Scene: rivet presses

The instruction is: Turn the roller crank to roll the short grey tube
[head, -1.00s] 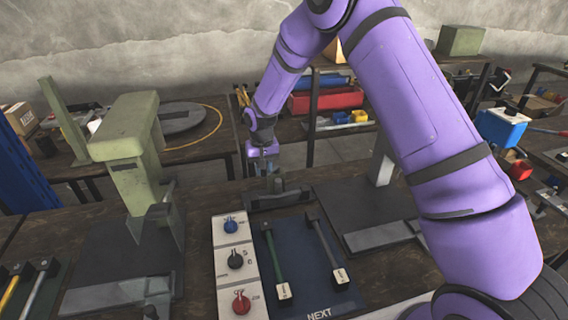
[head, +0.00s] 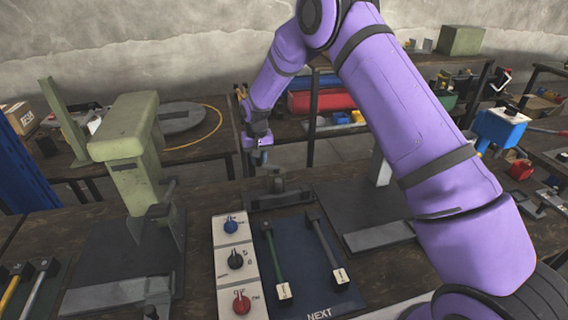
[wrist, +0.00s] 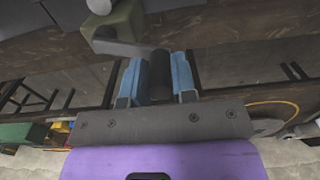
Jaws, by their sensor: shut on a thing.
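My gripper (head: 258,158) is behind the small grey-green roller (head: 277,184), above the back edge of the bench. In the wrist view its blue fingers (wrist: 159,62) are closed on both sides of the dark, round crank handle (wrist: 160,85). A flat grey crank arm (wrist: 125,47) runs from the handle to the green roller body (wrist: 122,22). A pale round end (wrist: 100,5) shows at the picture's top edge; I cannot tell if it is the tube. I cannot make out the short grey tube in the roller.
A dark blue mat (head: 305,290) marked NEXT holds a green-handled and a grey tagged rod. A white panel (head: 233,270) with blue, black and red knobs lies beside it. A green press (head: 135,165) stands left. A dark plate (head: 365,215) lies right.

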